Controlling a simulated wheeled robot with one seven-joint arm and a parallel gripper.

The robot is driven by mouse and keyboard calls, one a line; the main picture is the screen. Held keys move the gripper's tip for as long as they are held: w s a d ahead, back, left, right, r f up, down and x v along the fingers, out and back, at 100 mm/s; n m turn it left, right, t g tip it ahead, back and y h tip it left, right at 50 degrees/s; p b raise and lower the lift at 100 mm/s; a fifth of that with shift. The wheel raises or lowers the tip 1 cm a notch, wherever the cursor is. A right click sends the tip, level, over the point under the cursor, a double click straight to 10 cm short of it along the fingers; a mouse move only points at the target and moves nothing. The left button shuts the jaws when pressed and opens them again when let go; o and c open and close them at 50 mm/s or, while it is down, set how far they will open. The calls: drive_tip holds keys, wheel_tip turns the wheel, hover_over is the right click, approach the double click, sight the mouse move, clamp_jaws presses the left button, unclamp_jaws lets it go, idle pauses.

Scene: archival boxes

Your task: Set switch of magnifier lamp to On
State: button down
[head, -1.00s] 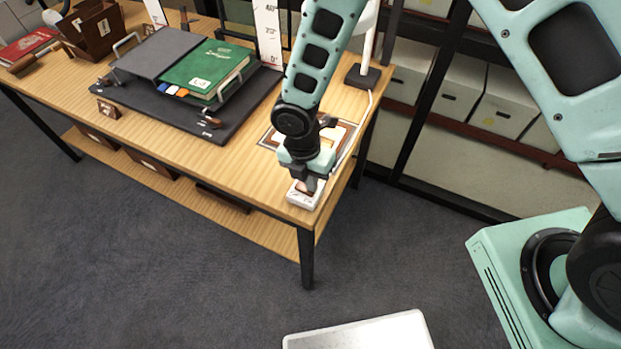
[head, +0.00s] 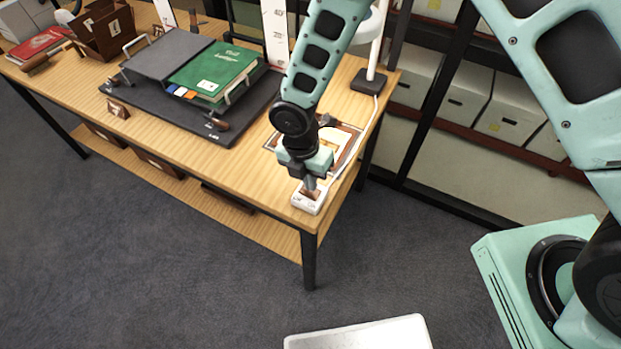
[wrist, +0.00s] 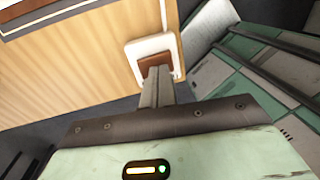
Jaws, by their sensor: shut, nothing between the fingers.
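The magnifier lamp's switch is a small white box (head: 302,204) with a brown rocker, at the near right corner of the table. A white cord runs from it back to the lamp's dark base (head: 371,80) and white post. My gripper (head: 311,189) points down at the switch box, its fingers shut with nothing between them. In the wrist view, the fingertips (wrist: 156,72) are over the brown rocker (wrist: 150,62), touching it or very close. The white switch housing (wrist: 134,52) shows around it. I cannot tell the rocker's position.
A framed sheet (head: 346,142) lies just behind the switch. A dark tray (head: 228,128) with a green binder (head: 215,72) sits left on the table. Shelves with white boxes (head: 464,94) stand right of the table.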

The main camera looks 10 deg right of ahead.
sight(317, 194)
wheel_tip(317, 194, up, 13)
drive_tip(key=s+d, duration=0.1)
drive_tip(key=shift+d, duration=0.25)
idle(0.5)
drive_tip(key=s+d+r+m+y, duration=0.1)
drive_tip(key=s+d+r+m, duration=0.2)
drive_tip(key=s+r+m, duration=0.3)
drive_tip(key=s+d+r+m+t+b, duration=0.1)
drive_tip(key=s+d+r+m, duration=0.3)
drive_tip(key=s+m, duration=0.5)
drive_tip(key=shift+s+d+r+m+y, duration=0.35)
drive_tip(key=shift+r+m, duration=1.05)
drive_tip(key=shift+m, duration=1.6)
